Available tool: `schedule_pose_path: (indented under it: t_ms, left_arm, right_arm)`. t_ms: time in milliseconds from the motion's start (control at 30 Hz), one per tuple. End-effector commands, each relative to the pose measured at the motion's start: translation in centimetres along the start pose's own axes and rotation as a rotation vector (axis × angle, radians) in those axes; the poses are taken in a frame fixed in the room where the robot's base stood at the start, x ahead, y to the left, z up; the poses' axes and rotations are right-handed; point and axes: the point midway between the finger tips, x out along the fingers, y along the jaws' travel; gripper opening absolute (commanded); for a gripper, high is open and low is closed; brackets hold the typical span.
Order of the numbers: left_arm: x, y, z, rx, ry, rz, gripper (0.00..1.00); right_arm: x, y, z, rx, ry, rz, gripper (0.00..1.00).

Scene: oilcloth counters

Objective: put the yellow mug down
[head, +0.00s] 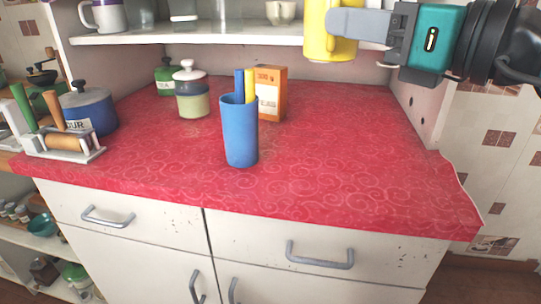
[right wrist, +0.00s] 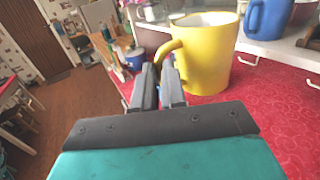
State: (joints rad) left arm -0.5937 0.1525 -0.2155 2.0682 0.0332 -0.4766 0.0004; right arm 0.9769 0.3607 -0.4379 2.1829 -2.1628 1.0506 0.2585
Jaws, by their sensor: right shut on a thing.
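The yellow mug (head: 317,38) is at the top of the head view, in front of the white shelf and above the red counter. It also shows in the right wrist view (right wrist: 208,58), upright, with its handle to the left. My right gripper (head: 338,24) comes in from the right and is shut on the mug's handle; the two dark fingers (right wrist: 168,82) are at the handle in the right wrist view. The mug's top is cut off in the head view. My left gripper is not in view.
The red counter (head: 350,150) is clear at the right and front. A blue holder (head: 240,135) stands mid-counter, with an orange box (head: 270,88), a pale jar (head: 193,98) and a green tin (head: 168,78) behind. A blue pot (head: 88,110) is left. The white shelf (head: 190,38) overhangs the back.

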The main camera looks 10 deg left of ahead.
Motion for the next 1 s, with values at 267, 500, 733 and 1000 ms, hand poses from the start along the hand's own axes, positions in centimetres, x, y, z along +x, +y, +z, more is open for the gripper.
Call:
schedule_pose_path:
  t_ms: [267,500,733,1000]
  left_arm:
    - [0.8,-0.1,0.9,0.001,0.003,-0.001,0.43]
    - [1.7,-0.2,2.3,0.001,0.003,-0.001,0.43]
    - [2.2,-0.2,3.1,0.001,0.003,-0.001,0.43]
    - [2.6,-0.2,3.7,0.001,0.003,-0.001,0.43]
  right_arm:
    - [-0.1,0.0,-4.7,0.004,0.002,0.0,0.0]
    - [-0.2,0.0,-11.2,0.002,0.002,-0.001,0.0]
    - [-0.3,0.0,-15.1,-0.001,-0.002,-0.001,0.0]
    - [-0.3,0.0,-17.4,0.0,0.0,-0.001,0.0]
